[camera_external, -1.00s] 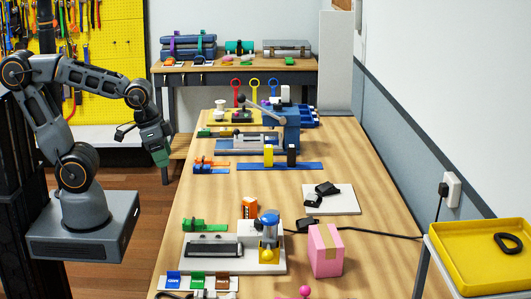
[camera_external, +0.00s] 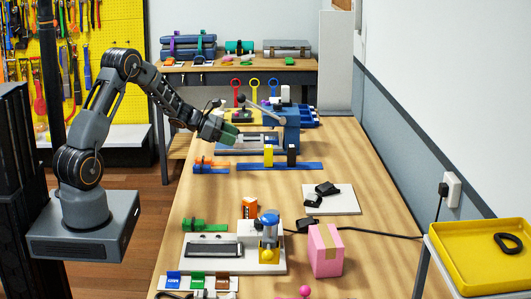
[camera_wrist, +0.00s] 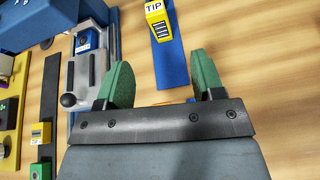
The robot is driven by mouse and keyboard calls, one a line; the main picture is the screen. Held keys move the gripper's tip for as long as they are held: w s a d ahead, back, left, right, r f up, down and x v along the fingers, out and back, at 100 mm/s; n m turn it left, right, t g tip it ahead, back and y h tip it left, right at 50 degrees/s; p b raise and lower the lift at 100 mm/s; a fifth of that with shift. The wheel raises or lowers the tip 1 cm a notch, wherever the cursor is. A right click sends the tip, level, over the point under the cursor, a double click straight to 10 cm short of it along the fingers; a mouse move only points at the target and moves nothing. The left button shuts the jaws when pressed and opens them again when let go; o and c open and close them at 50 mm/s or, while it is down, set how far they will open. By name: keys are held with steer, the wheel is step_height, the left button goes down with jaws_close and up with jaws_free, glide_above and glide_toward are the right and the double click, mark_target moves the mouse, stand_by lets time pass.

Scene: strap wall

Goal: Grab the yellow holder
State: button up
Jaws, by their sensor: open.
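A yellow block-shaped holder (camera_external: 268,155) stands upright on a flat blue strip (camera_external: 308,166) near the middle of the table. In the wrist view the yellow holder (camera_wrist: 157,22), marked "TIP", shows at the top edge, partly cut off, on the blue strip (camera_wrist: 172,65). My gripper (camera_external: 232,132) is over the table's left side, left of the holder and a little farther back. In the wrist view its two green fingers (camera_wrist: 163,82) are apart with nothing between them. The holder is beyond the fingertips, not touched.
A blue and grey lever device (camera_external: 285,128) stands behind. Orange and blue parts (camera_external: 211,166) lie to the left.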

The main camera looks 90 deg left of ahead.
mark_target(268, 146)
steer(key=shift+n, duration=0.7)
steer(key=x, duration=0.5)
steer(key=p+x, duration=0.1)
steer(key=x, duration=0.2)
steer(key=shift+w+a+r, duration=0.15)
steer(key=shift+w, duration=0.25)
steer(key=shift+p+x, duration=1)
steer(key=shift+x, duration=1.65)
steer(key=shift+a, duration=0.1)
steer(key=shift+c, duration=0.4)
steer(key=c, duration=0.9)
steer(key=shift+c, duration=0.4)
steer(key=shift+r, duration=0.1)
